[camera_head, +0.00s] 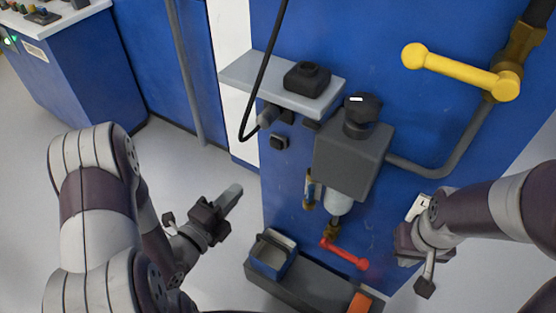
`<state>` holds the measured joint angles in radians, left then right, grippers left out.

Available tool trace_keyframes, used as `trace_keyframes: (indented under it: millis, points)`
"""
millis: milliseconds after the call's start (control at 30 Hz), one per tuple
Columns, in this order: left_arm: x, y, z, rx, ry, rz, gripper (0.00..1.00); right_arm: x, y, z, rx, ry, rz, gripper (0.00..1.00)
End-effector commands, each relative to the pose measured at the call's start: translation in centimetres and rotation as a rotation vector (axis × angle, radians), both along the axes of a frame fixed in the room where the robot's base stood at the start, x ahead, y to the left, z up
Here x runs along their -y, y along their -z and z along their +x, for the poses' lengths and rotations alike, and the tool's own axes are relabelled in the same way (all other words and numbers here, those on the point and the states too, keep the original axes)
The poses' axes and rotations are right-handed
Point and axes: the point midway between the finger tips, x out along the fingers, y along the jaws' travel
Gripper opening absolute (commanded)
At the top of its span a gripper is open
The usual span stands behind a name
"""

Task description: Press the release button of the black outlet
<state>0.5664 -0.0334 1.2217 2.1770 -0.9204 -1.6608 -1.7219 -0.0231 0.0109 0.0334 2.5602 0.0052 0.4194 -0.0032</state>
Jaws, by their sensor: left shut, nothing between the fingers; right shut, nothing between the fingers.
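A black cable hangs down and curves into a dark grey plug (266,117). The plug meets the black outlet (284,115) under a grey shelf, on the blue cabinet face. A small dark square part (279,142) sits just below it; I cannot tell whether this is the release button. My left gripper (231,197) is shut and empty, pointing up and right, below and left of the outlet and apart from it. My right gripper (418,207) is shut and empty at the lower right, beside the cabinet and far from the outlet.
The grey shelf (245,72) carries a black block (307,79) and overhangs the outlet. A grey box with a black knob (362,108) stands out to its right. A yellow lever (460,72), red lever (345,254) and low grey ledge (312,291) also protrude. Floor at left is clear.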

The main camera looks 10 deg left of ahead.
Motion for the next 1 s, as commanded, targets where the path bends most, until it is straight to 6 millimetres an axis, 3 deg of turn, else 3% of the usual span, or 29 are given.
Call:
trace_keyframes:
  millis: [467, 567, 1000]
  points:
    - [0.3, -0.2, 0.0, 0.053, 0.002, 0.010, 0.00, 0.0, 0.4, 0.0, 0.001, 0.000, 0.000, 0.00]
    - [0.8, -0.1, 1.2, 0.054, 0.006, 0.012, 0.00, 0.0, 0.5, 0.0, 0.001, 0.000, 0.000, 0.00]
    - [3.9, 0.0, 9.8, 0.055, 0.003, 0.010, 0.00, 0.0, 1.6, 0.0, 0.001, 0.000, 0.000, 0.00]
